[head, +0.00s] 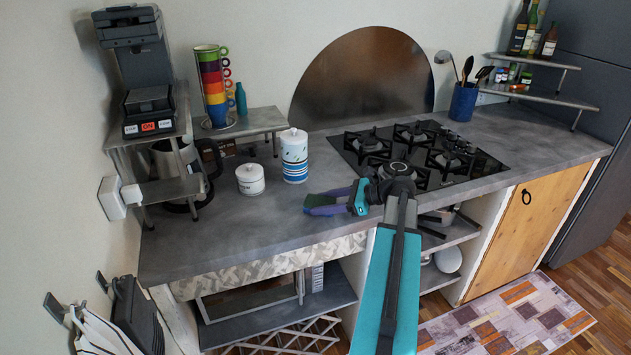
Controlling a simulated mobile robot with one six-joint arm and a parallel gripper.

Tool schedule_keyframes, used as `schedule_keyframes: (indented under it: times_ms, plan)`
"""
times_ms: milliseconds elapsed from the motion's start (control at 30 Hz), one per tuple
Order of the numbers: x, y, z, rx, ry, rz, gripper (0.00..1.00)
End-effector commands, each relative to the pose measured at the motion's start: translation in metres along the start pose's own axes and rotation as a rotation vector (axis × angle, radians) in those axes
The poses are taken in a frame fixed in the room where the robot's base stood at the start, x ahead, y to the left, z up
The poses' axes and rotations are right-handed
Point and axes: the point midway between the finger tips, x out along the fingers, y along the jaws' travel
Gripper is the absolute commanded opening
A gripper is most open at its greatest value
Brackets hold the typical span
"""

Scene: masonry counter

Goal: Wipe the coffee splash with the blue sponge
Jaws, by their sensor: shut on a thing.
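My gripper (314,204) is low over the grey counter, left of the hob, with its fingers pointing left. It is shut on a small dark bluish thing between the fingers, which I take to be the blue sponge (320,201); the fingers cover most of it. I cannot tell whether it touches the counter. No coffee splash can be made out on the counter (225,235); the gripper and arm may hide part of the surface.
A blue-striped canister (294,156) and a small white lidded jar (250,179) stand behind and left of my gripper. A black gas hob (415,152) lies to the right. A shelf with a coffee machine (148,98) stands at the left. The front-left counter is clear.

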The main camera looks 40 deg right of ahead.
Motion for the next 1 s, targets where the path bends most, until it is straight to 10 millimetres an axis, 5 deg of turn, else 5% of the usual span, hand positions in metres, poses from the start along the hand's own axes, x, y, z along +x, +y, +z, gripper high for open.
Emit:
schedule_keyframes:
  times_ms: [200, 1000]
  plan:
    - [0.011, 0.016, 0.007, 0.000, 0.001, 0.004, 0.29]
    - [-0.010, 0.019, 0.082, -0.007, 0.000, 0.017, 0.29]
